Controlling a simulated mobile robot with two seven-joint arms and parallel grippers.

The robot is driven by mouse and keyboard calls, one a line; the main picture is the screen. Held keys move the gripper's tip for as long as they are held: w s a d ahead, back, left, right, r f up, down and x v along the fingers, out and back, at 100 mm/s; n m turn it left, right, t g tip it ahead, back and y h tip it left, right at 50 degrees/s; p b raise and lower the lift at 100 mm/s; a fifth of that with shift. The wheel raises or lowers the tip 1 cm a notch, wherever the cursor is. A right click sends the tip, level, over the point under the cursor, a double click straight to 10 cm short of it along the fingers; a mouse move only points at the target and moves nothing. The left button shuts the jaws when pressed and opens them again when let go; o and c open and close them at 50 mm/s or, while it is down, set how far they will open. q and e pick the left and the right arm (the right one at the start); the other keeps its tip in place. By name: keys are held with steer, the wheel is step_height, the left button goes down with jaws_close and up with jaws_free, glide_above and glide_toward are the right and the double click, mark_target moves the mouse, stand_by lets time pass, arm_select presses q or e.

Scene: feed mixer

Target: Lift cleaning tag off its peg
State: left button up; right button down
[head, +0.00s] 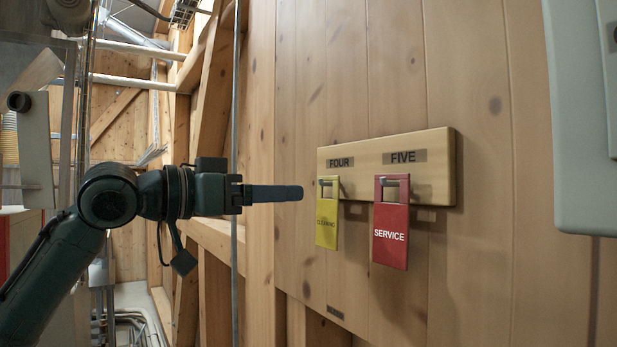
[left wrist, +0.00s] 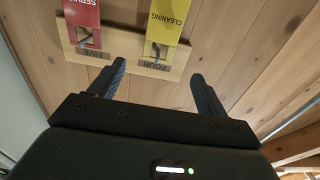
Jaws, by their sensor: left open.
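The yellow cleaning tag (head: 327,215) hangs from a peg under the label FOUR on a wooden board (head: 440,155) on the wall. It also shows in the left wrist view (left wrist: 169,22), upside down, at the top between my fingertips' directions. A red service tag (head: 391,225) hangs from the peg under FIVE, to its right; the left wrist view shows it too (left wrist: 83,12). My left gripper (head: 301,193) is just left of the yellow tag and apart from it. In the left wrist view its two fingers (left wrist: 157,75) are spread with nothing between them. My right gripper is not in view.
A pale grey box (head: 582,120) stands out from the wall at the right. A thin vertical pipe (head: 235,90) runs behind my left gripper in the head view.

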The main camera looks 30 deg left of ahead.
mark_target(319, 183)
arm_select(q)
steer(key=p+x, duration=0.3)
steer(key=x, duration=0.5)
steer(key=shift+w+d+r+p, duration=0.1)
steer(key=shift+w+d+p, duration=0.2)
steer(key=shift+p, duration=0.1)
steer(key=shift+w, duration=0.1)
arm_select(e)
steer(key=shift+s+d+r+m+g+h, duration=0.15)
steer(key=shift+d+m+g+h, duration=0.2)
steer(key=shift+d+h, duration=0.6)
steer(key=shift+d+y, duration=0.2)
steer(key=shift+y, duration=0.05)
arm_select(q)
steer(key=shift+c, duration=0.2)
steer(key=c, duration=1)
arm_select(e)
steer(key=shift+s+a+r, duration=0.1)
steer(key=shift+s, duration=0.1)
arm_select(q)
steer(key=shift+r, duration=0.1)
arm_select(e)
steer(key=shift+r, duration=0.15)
arm_select(q)
steer(key=shift+r+p, duration=0.35)
steer(key=shift+p, duration=0.25)
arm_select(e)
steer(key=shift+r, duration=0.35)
